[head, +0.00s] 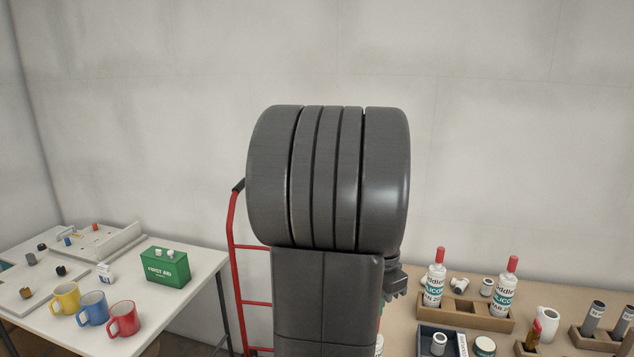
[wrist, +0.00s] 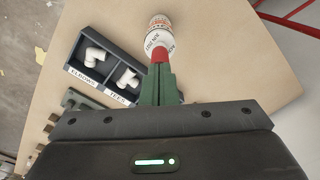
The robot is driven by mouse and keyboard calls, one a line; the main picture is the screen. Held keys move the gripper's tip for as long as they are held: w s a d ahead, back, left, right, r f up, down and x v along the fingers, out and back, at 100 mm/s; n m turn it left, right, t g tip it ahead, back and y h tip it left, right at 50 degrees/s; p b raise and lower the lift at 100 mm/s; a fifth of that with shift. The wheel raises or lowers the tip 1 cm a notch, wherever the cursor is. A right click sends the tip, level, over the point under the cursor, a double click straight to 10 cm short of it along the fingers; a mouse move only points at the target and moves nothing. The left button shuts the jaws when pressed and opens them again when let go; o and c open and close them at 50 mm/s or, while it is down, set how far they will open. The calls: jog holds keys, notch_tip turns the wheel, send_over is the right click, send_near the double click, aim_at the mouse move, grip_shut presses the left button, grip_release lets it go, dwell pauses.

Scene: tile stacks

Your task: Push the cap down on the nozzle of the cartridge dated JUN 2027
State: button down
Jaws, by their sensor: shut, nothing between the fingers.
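In the wrist view, a white cartridge (wrist: 158,32) with a red tip (wrist: 159,55) is just beyond my fingers. Dark print shows on its label, too small to read surely as a date. My gripper (wrist: 159,68) is shut and empty, its green fingertips at the red tip; I cannot tell whether they touch. In the head view, two white-and-green cartridges with red tips, one on the left (head: 435,286) and one on the right (head: 504,293), stand upright in a wooden holder. Their dates are not readable. A sliver of another cartridge (head: 379,345) shows beside my arm, mostly hidden.
A dark divided tray (wrist: 84,42) labelled ELBOWS and TEES holds white fittings. A white jug (head: 547,321) and dark tubes (head: 593,315) stand right. Mugs and a green first aid box (head: 165,268) are on the left table. A red hand truck (head: 233,260) stands between.

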jog(key=shift+r, duration=0.1)
notch_tip(320, 180, up, 6)
jog(key=p, duration=0.5)
notch_tip(320, 180, up, 14)
dwell(0.8)
jog(key=shift+f, duration=0.2)
notch_tip(320, 180, down, 15)
jog(key=shift+f+b, duration=0.1)
jog(key=shift+b, duration=0.25)
jog(key=shift+f+b, duration=0.9)
jog(key=shift+f, duration=0.05)
